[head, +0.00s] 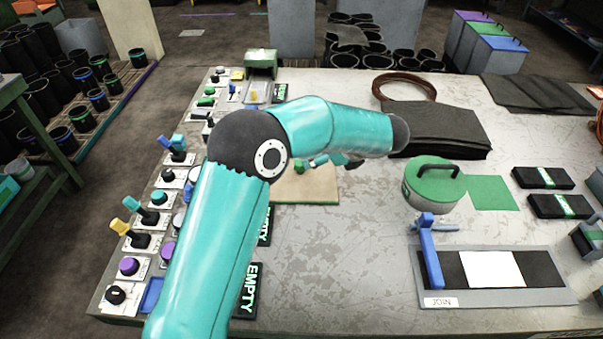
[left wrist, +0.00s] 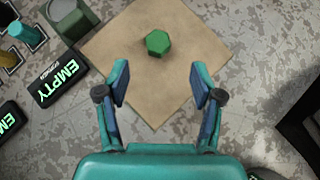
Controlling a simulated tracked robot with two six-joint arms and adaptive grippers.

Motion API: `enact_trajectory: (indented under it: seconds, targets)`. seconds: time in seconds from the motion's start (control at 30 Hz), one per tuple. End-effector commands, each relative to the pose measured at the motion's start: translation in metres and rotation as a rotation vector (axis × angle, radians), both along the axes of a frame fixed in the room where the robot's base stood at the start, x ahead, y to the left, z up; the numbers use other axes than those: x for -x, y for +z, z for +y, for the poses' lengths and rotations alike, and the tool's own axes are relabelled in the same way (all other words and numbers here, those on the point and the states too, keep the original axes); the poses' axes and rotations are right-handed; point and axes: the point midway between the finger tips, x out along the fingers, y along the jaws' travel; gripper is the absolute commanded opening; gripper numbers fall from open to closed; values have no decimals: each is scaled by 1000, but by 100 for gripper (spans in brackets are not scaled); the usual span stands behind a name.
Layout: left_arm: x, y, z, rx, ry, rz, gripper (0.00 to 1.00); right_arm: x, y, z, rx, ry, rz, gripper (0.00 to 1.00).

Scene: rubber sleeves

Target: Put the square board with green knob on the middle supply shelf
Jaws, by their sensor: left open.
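The square board (head: 309,190) is tan and lies flat on the grey table, partly hidden behind my left arm in the head view. Its green knob (head: 299,167) stands up from it. In the left wrist view the board (left wrist: 190,78) sits turned like a diamond, with the green hexagonal knob (left wrist: 158,42) near its middle. My left gripper (left wrist: 160,88) is open and empty above the board, its fingers apart and short of the knob in the picture. It also shows in the head view (head: 333,163). My right gripper is not in view. I cannot make out the middle supply shelf.
A panel of knobs and levers (head: 140,232) runs along the table's left edge, beside black EMPTY signs (head: 248,290). A green-lidded round container (head: 433,184), dark sheets (head: 440,128) and a JOIN fixture (head: 500,292) stand to the right. The table between is clear.

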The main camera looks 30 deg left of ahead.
Motion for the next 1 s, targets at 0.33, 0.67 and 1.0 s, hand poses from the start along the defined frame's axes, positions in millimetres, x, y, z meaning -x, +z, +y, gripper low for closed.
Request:
enact_trajectory:
  seconds: [0.33, 0.67, 1.0]
  targets:
    - [-7, -32, 29, 1, -2, 1, 67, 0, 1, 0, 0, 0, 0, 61]
    - [-9, -55, 52, 1, -2, 4, 67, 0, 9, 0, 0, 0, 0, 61]
    - [-13, -69, 65, 1, -5, 0, 67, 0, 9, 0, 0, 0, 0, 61]
